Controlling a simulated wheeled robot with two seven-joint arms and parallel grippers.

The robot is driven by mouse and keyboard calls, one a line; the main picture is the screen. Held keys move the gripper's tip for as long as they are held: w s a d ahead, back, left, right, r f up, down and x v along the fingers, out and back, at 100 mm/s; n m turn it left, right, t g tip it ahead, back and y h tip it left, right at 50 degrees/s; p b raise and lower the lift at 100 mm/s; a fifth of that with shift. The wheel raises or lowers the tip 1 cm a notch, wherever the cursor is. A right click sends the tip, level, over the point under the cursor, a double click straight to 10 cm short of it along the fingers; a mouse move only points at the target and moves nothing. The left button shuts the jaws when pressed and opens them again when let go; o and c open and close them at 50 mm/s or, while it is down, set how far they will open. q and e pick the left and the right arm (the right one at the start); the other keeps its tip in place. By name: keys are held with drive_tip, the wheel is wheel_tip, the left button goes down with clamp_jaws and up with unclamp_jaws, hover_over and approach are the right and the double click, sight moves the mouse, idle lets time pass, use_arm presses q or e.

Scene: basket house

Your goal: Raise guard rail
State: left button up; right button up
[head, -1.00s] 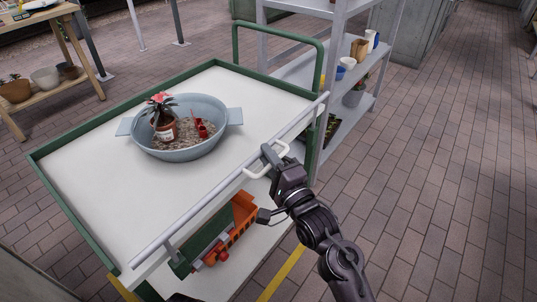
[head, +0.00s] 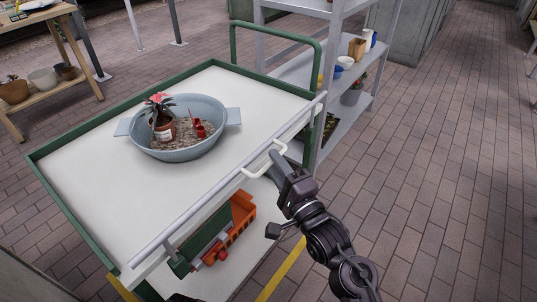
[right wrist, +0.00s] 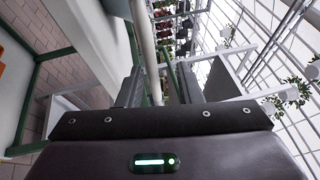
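The guard rail (head: 205,196) is a grey bar along the right side of the white cart top, with a pale loop handle (head: 255,174) on its outer side. The rail sits close to the cart top's level. My right gripper (head: 277,160) is at the far end of the handle. In the right wrist view the gripper's two dark fingers (right wrist: 158,88) stand apart, with a pale bar (right wrist: 146,45) running between them; I see room beside the bar. Whether a finger touches it I cannot tell. My left gripper is not in view.
The green-edged cart (head: 90,190) carries a blue-grey tub (head: 180,147) with a potted plant and red tool. An orange toy truck (head: 238,222) is on the lower shelf. A grey shelf rack (head: 310,70) stands behind the cart. The brick floor at right is clear.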

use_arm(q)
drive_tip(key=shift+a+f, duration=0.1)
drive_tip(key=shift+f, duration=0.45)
use_arm(e)
drive_tip(key=v, duration=0.3)
drive_tip(key=shift+s+d+f, duration=0.2)
drive_tip(key=shift+s, duration=0.15)
